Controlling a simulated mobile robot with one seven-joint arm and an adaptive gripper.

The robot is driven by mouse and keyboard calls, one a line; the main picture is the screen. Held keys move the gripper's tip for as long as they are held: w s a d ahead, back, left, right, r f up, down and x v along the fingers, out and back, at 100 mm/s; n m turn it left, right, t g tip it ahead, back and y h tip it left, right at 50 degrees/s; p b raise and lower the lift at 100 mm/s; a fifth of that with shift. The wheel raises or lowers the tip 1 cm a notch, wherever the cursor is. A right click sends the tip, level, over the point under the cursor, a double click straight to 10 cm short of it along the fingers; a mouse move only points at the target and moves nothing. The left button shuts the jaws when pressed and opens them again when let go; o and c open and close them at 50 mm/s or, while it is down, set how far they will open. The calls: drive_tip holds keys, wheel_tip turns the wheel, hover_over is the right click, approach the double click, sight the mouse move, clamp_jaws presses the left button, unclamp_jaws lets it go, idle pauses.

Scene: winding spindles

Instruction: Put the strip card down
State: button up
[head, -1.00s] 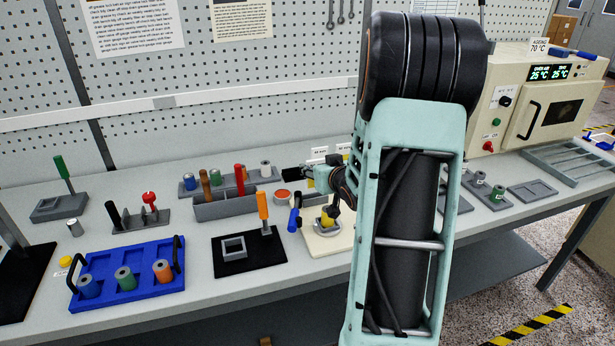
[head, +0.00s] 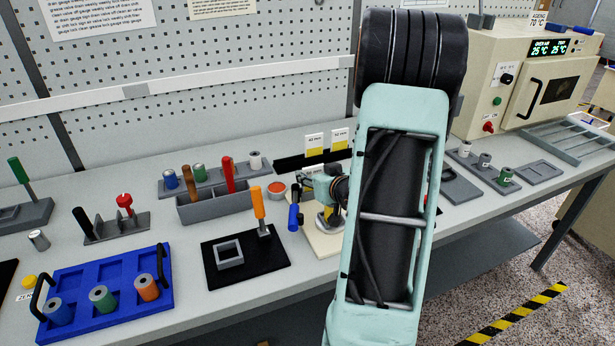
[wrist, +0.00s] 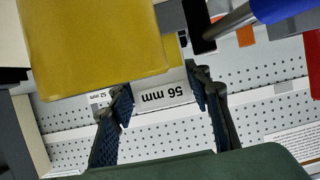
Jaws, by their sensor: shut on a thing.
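My gripper (head: 318,184) is at the back middle of the bench, partly hidden by my own arm in the head view. Two white-and-yellow labelled pieces (head: 314,145) stand at the back near a dark strip.
A cream base (head: 322,243) is below my gripper, with a blue-handled tool (head: 294,217) to its left. A red-topped round dish (head: 276,189) and a grey tool box (head: 214,206) are further left. A black mat (head: 222,277) lies in front. The oven (head: 535,90) stands at right.

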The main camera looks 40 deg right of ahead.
drive_tip(key=shift+s+f, duration=0.1)
drive_tip(key=shift+f, duration=0.05)
drive_tip(key=o, duration=1)
drive_tip(key=shift+r, duration=0.2)
drive_tip(key=v, duration=1.2)
drive_tip(key=shift+f+p, duration=0.1)
drive_tip(key=shift+p, duration=0.3)
